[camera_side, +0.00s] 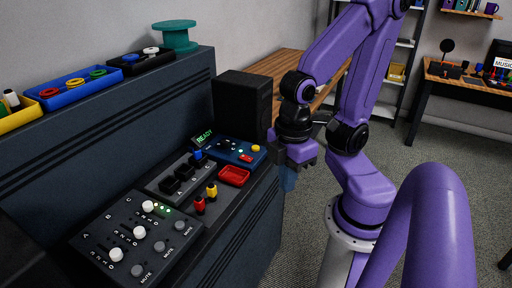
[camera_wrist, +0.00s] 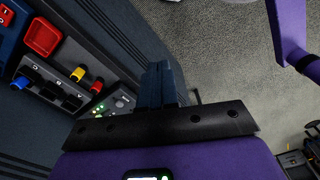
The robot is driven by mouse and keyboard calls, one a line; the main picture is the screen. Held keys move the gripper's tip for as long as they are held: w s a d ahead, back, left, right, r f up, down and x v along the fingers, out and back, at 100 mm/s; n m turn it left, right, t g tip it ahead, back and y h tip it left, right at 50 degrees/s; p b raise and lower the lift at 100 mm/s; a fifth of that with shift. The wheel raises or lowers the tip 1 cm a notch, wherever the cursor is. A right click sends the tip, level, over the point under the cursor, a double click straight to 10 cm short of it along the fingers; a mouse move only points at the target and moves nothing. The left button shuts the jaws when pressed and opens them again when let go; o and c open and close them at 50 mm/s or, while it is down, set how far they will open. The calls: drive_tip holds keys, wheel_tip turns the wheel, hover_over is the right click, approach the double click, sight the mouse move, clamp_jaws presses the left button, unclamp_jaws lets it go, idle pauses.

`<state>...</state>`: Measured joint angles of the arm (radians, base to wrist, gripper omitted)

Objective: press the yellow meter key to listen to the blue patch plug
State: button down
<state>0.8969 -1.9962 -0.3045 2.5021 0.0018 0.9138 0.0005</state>
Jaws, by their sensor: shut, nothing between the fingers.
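The blue meter box (camera_side: 235,151) sits at the far end of the console, with a READY display (camera_side: 205,137). Its yellow key (camera_side: 255,148) is at the right corner, beside a red key (camera_side: 246,158). In the wrist view the meter (camera_wrist: 9,36) is cut off and the yellow key is out of frame. The blue patch plug (camera_side: 197,155) stands at the far end of the black socket strip; it also shows in the wrist view (camera_wrist: 20,83). My gripper (camera_side: 288,179) is shut, empty and pointing down, right of the meter and off the console edge.
A slider panel (camera_side: 135,240) is nearer. A black speaker (camera_side: 243,105) stands behind the meter.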

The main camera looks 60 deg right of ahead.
idle(0.5)
drive_tip(key=w+d+f+m+g+y, duration=0.2)
drive_tip(key=w+d+m, duration=0.1)
drive_tip(key=w+m, duration=0.75)
drive_tip(key=m+t+y, duration=0.4)
drive_tip(key=m+t, duration=0.5)
drive_tip(key=m, duration=1.2)
hover_over(258, 147)
drive_tip(key=shift+d+f, duration=0.15)
drive_tip(key=shift+f, duration=1.2)
drive_tip(key=shift+f, duration=0.1)
drive_tip(key=shift+f, duration=4.35)
